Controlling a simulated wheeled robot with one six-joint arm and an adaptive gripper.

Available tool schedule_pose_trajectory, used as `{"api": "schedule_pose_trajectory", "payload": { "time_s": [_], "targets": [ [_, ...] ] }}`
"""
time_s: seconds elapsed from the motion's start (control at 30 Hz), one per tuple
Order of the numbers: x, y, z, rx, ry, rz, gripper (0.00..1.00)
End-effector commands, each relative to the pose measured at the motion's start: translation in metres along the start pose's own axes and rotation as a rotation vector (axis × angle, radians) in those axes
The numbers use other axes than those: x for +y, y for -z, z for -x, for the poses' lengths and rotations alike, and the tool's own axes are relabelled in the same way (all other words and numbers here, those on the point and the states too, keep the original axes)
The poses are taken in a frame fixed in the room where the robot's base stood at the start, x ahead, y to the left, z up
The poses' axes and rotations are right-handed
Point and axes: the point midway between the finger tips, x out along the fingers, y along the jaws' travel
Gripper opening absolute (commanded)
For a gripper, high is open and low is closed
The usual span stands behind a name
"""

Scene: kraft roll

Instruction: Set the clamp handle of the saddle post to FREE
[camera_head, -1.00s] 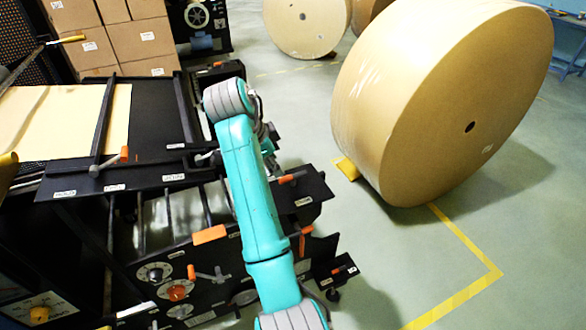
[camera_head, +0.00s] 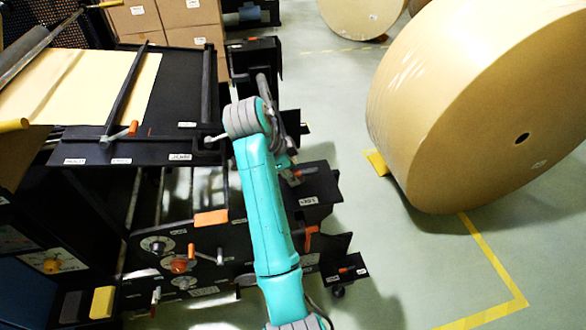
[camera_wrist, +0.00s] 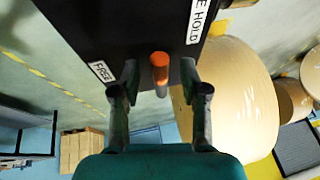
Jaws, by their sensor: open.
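In the wrist view a clamp handle with an orange grip (camera_wrist: 160,60) stands on a dark plate (camera_wrist: 140,25). A FREE label (camera_wrist: 101,72) is at its left and a label ending in HOLD (camera_wrist: 198,20) is at its upper right. The orange grip shows between the two, pointing at neither label. My gripper (camera_wrist: 158,77) is open, with one finger on each side of the orange grip. Gaps show on both sides; whether it touches is not clear. In the head view my arm hides most of the gripper, near a small orange handle (camera_head: 298,172).
The machine's table (camera_head: 190,85) and a dial panel (camera_head: 165,255) with other orange-tipped handles lie left of my arm. Green floor (camera_head: 400,270) is clear at lower right.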

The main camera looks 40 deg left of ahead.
Motion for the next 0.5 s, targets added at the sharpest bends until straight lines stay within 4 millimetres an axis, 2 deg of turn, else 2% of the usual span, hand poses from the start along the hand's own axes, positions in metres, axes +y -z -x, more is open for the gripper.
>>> {"api": "schedule_pose_trajectory", "payload": {
  "time_s": [0.07, 0.23, 0.5],
  "targets": [
    [-0.0001, 0.0001, 0.0000, 0.000, 0.000, 0.000, 0.45],
    [-0.0001, 0.0002, 0.0000, 0.000, 0.000, 0.000, 0.02],
    [0.0002, 0.0002, -0.0001, -0.001, 0.002, 0.005, 0.00]
  ]
}}
